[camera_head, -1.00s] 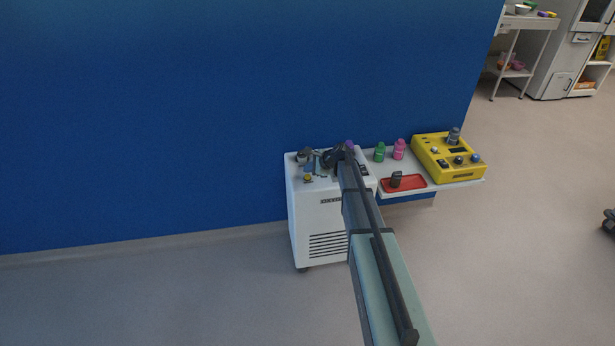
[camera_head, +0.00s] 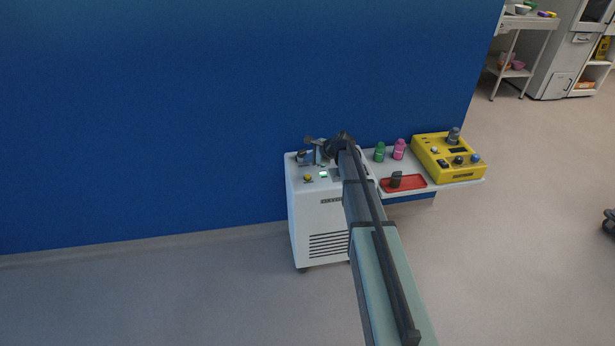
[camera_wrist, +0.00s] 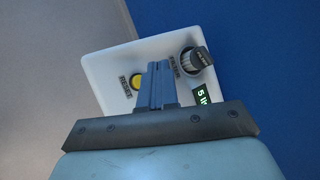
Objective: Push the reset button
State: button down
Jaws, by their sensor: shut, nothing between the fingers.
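The yellow round reset button (camera_head: 308,178) sits on the top front left of a white cabinet (camera_head: 320,222). In the wrist view the button (camera_wrist: 136,83) shows beside the label RESET, just left of my fingers. My gripper (camera_wrist: 158,68) is shut and empty, over the cabinet top. In the head view my gripper (camera_head: 313,142) is above the back of the top, behind the button and apart from it. The fingers cover part of the panel in the wrist view; their height above it is unclear.
A dark knob (camera_wrist: 197,59) and a lit green display (camera_wrist: 202,95) share the panel. A blue wall (camera_head: 150,120) stands behind.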

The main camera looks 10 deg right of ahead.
jog(key=shift+r, duration=0.1)
dwell(0.3)
notch_tip(320, 180, up, 6)
jog(key=shift+f, duration=0.1)
dwell(0.6)
dwell(0.4)
